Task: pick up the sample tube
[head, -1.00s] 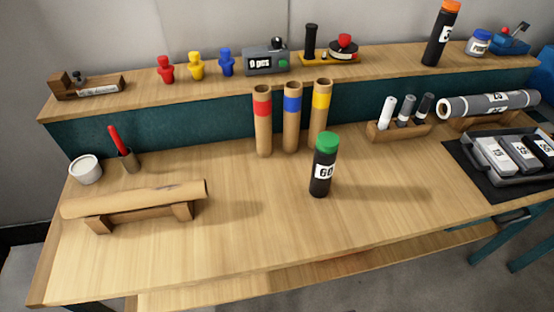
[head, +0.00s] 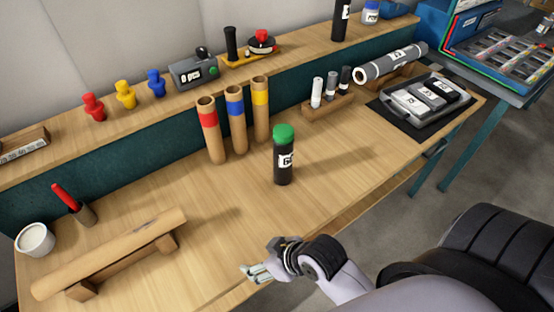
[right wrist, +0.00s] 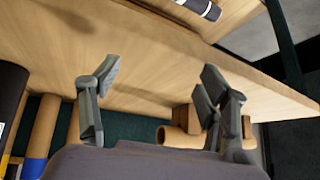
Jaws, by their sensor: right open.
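A black tube with a green cap and a white number label (head: 283,160) stands upright on the table, in front of three cardboard tubes. My right gripper (head: 258,272) is near the table's front edge, below and a little left of the tube in the head view, and apart from it. In the right wrist view its two fingers (right wrist: 160,85) are spread, with nothing between them. A dark cylinder (right wrist: 10,95) at the left edge there looks like the tube, but is cut off. My left gripper is not in view.
Cardboard tubes with red (head: 209,130), blue (head: 236,125) and yellow (head: 261,108) bands stand behind. A cardboard roll lies on a wooden stand (head: 110,255) at left. A marker holder (head: 328,107) and grey tray (head: 430,110) are at right. The table's middle is mostly clear.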

